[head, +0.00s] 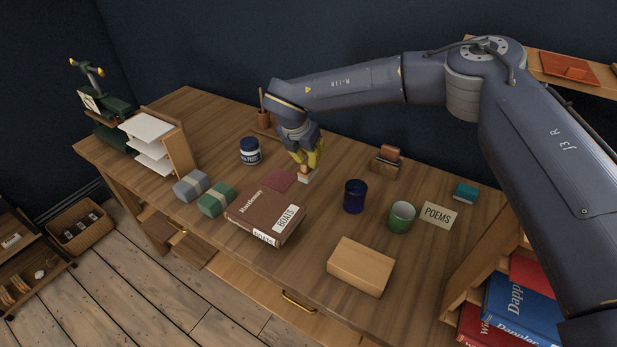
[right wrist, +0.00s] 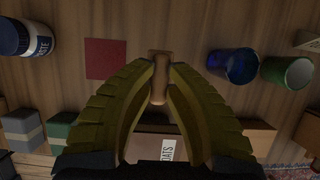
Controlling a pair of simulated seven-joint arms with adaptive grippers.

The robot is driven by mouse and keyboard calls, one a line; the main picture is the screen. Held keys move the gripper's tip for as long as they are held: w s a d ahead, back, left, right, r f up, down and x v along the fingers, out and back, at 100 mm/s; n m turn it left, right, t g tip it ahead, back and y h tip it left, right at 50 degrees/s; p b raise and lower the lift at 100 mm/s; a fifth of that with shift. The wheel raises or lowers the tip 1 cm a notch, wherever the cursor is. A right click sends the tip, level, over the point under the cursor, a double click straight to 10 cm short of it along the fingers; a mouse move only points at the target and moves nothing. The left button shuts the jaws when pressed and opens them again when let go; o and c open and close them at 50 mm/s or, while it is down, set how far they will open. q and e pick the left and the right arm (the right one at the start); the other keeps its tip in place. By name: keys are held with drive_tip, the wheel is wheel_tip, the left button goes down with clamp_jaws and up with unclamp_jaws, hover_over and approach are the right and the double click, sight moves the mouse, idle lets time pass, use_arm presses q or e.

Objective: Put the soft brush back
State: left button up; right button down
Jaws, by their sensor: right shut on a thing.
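The soft brush (head: 306,176) looks like a small piece with a wooden handle and a pale lower part. It is at the middle of the desk, to the right of a dark red square. My right gripper (head: 309,163) points down and is shut on its handle. In the right wrist view the brush's wooden handle (right wrist: 159,88) is between the two yellow fingers. I cannot tell whether its underside touches the desk. My left gripper is not in view.
Around it on the desk (head: 330,262) are a blue-labelled jar (head: 250,151), the dark red square (head: 279,180), a thick brown book (head: 262,212), a blue cup (head: 354,197), a green cup (head: 402,217) and a wooden block (head: 360,266). A small brown pot (head: 264,118) stands behind.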

sight(309, 177)
drive_tip(key=shift+f, duration=3.8)
drive_tip(key=c, duration=1.4)
unclamp_jaws()
drive_tip(key=shift+f, duration=0.1)
drive_tip(key=shift+o, duration=0.2)
drive_tip(key=v, duration=1.2)
